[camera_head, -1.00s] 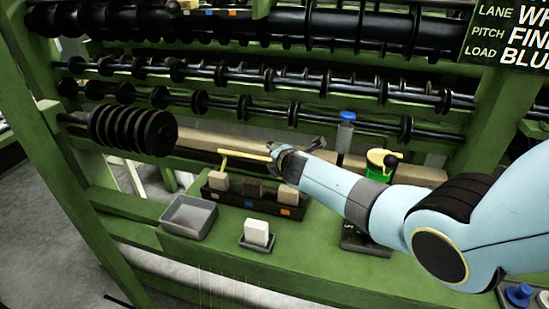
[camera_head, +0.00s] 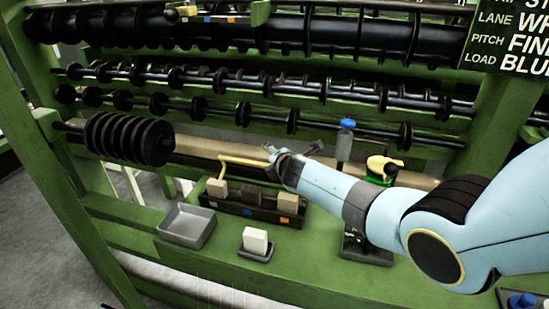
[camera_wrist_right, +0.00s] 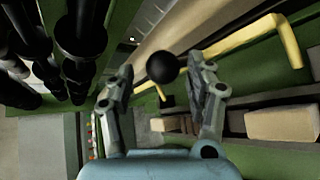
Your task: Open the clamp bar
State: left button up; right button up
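The clamp bar (camera_head: 240,161) is a thin yellow bar. It stands above a dark rack of blocks on the green bench, bent down at its left end. In the right wrist view the yellow bar (camera_wrist_right: 235,37) runs along the top right, and a black ball knob (camera_wrist_right: 162,67) shows near its end. My right gripper (camera_head: 292,149) is at the bar's right end. In the wrist view its two fingers (camera_wrist_right: 162,82) are spread, with the knob between their tips and gaps on both sides. In the head view the gripper hides the knob. My left gripper is not in view.
A grey tray (camera_head: 188,226) and a white block (camera_head: 255,240) in a small dish are in front of the rack (camera_head: 262,209). A blue-capped bottle (camera_head: 345,142) and a green-and-yellow canister (camera_head: 382,170) stand to the right. Black spool shafts (camera_head: 250,77) cross behind.

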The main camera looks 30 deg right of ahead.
jog(key=shift+s, duration=0.1)
jog(key=v, duration=1.2)
